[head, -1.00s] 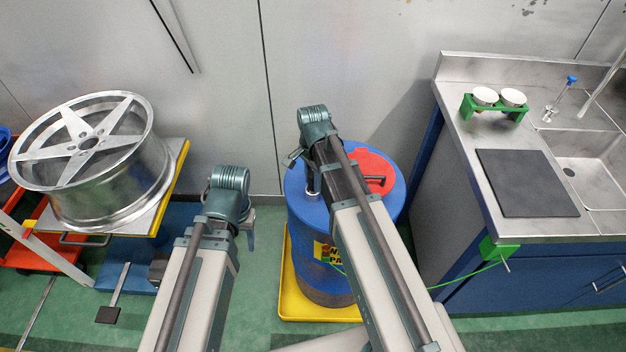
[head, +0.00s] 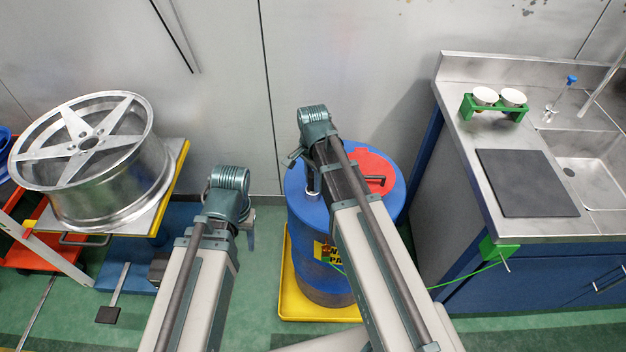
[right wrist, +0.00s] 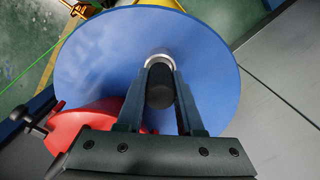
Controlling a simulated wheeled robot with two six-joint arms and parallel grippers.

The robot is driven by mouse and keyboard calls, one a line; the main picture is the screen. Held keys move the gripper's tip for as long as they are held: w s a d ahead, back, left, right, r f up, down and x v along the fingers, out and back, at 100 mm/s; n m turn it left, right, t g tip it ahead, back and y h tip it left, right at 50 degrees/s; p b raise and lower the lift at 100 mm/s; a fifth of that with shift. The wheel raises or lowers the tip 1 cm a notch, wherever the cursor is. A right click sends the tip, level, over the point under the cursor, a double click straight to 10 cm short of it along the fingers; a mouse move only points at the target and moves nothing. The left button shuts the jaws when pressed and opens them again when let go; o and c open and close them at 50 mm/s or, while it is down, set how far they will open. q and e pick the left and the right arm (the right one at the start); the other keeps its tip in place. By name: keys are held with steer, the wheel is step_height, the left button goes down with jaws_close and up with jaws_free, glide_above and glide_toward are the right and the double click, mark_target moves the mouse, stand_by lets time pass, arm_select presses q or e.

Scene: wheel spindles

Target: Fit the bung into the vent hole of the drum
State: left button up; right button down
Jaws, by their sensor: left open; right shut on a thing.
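The blue drum (head: 318,240) stands upright, with a red lid piece (head: 374,172) on its top. In the right wrist view, my right gripper (right wrist: 161,72) is shut on the bung (right wrist: 160,92), a dark cylinder. A pale metal ring (right wrist: 159,54) on the drum top (right wrist: 95,62) shows around the bung's far end; how deep the bung sits there is hidden. In the head view, my right gripper (head: 313,182) points down over the drum's left part, just above the ring (head: 316,199). My left gripper (head: 250,233) is open and empty, left of the drum.
The drum stands on a yellow tray (head: 290,306). A steel sink counter (head: 460,130) with a dark mat (head: 526,182) and a green holder (head: 497,107) is at right. A green cord (head: 465,275) runs low towards the drum. A wheel (head: 95,160) lies on a stand at left.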

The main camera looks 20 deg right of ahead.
steer(key=shift+f+b, duration=0.6)
steer(key=shift+c, duration=2.3)
jaws_free()
steer(key=shift+r, duration=0.15)
step_height(320, 180, up, 14)
steer(key=p, duration=1.3)
steer(key=shift+f+p, duration=0.25)
steer(key=shift+p, duration=0.15)
steer(key=s+a+n+h, duration=0.1)
steer(key=s+a+n, duration=0.9)
steer(key=s+n, duration=0.4)
steer(key=n, duration=0.3)
steer(key=shift+s+a, duration=0.15)
steer(key=shift+a, duration=0.05)
